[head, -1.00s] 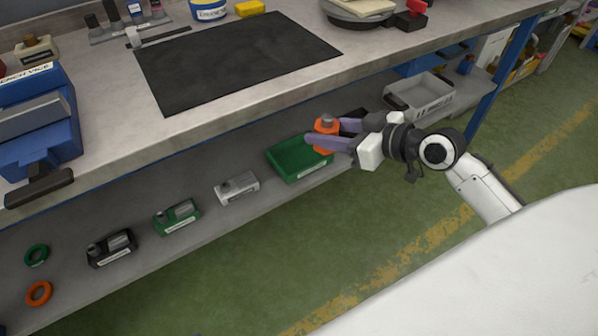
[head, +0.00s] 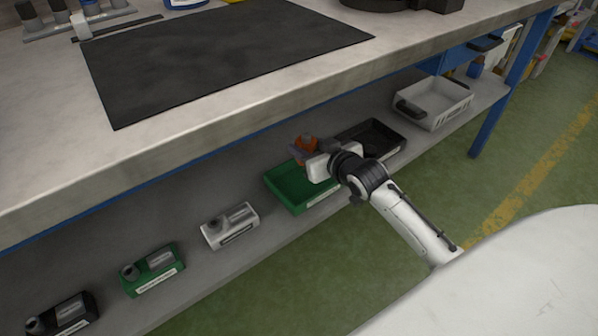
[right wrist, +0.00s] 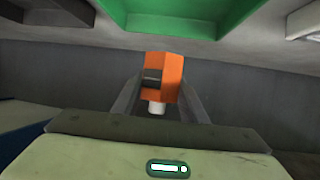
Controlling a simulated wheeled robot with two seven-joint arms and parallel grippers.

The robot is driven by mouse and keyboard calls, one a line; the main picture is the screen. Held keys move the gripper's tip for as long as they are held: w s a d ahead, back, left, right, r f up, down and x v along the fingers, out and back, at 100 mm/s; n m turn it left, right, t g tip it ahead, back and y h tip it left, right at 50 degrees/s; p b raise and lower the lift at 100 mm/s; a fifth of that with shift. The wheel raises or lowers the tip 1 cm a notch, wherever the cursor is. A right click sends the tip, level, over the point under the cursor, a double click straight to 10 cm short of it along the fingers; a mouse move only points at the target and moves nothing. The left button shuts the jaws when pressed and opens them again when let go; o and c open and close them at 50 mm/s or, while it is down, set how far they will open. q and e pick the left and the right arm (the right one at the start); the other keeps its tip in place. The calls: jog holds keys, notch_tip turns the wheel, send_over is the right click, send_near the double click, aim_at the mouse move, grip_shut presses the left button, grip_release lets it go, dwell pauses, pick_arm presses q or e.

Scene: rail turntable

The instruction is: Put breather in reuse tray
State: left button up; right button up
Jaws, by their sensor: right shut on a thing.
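An orange breather (head: 307,143) with a grey part is held by my right gripper (head: 303,152). The right wrist view shows the orange breather (right wrist: 162,78) between the two fingers (right wrist: 158,100), with a pale stub at its lower end. In the head view it shows over the back of a green tray (head: 285,186) on the lower shelf. The gripper and wrist hide part of this tray. A black tray (head: 388,139) and a light grey tray (head: 434,101) stand to its right. I cannot read which is the reuse tray. My left gripper is out of view.
The bench top with a black mat (head: 225,55) overhangs the shelf (head: 205,180). White (head: 229,226), green (head: 152,270) and black (head: 62,315) labelled blocks line the shelf to the left. The grey tray holds a dark item (head: 408,108).

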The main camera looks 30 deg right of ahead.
jog(key=f, duration=0.1)
jog(key=f+b, duration=0.1)
jog(key=f, duration=0.2)
jog(key=shift+s+f, duration=0.15)
jog(key=shift+s, duration=0.15)
notch_tip(320, 180, down, 4)
jog(key=shift+f+b, duration=0.1)
jog(key=shift+b, duration=1.15)
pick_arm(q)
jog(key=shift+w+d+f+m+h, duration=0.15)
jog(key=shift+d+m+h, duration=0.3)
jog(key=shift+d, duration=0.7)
pick_arm(e)
jog(key=o, duration=1.1)
jog(key=shift+f, duration=0.1)
jog(key=shift+o, duration=0.2)
